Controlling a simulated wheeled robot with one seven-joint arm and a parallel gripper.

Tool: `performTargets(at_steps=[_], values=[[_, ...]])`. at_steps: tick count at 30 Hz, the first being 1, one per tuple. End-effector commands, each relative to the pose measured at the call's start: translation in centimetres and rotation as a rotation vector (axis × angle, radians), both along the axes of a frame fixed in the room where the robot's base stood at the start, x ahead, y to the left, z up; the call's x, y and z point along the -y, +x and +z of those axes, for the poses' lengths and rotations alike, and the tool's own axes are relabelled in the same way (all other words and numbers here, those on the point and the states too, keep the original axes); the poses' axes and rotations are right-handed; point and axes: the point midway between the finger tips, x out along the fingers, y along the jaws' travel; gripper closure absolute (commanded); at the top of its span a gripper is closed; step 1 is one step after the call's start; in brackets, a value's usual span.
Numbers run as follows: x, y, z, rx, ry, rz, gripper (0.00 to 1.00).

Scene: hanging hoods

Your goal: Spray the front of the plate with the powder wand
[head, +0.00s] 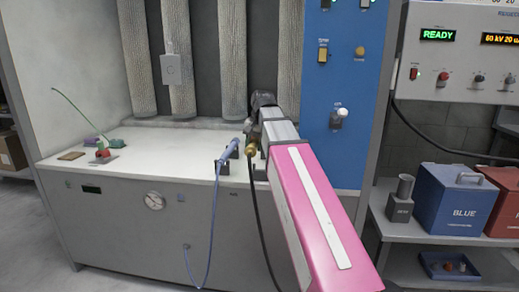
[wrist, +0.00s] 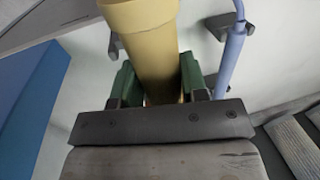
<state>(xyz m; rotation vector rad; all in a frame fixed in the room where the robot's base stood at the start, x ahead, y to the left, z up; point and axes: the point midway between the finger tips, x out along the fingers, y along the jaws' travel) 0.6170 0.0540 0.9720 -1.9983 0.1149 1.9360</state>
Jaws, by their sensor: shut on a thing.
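The grey square plate (head: 173,70) hangs in front of the pleated filters in the hood, left of my arm. My gripper (head: 256,143) is above the right part of the hood's bench. It is shut on a yellow wand (head: 251,149) with a black hose hanging down over the front. In the wrist view the wand's yellow body (wrist: 147,45) sits between the green finger pads of my gripper (wrist: 158,85). A blue wand (head: 228,155) with a blue hose rests in a holder just left; it also shows in the wrist view (wrist: 232,55).
A red-and-green clamp (head: 104,153) with a thin green wire stands on the bench's left. A blue switch panel (head: 345,95) is close right of my arm. A control box reading READY (head: 437,35) and a blue bin (head: 455,198) are further right. The middle bench is clear.

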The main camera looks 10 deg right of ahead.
Motion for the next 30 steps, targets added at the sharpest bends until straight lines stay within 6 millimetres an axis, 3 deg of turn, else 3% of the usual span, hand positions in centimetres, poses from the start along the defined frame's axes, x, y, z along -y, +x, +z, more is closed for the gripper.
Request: performTargets(at_steps=[8, 30], values=[[-1.3, -1.7, 1.5, 0.002, 0.000, 0.000, 0.88], [-1.3, -1.7, 5.0, 0.000, 0.000, 0.000, 0.88]])
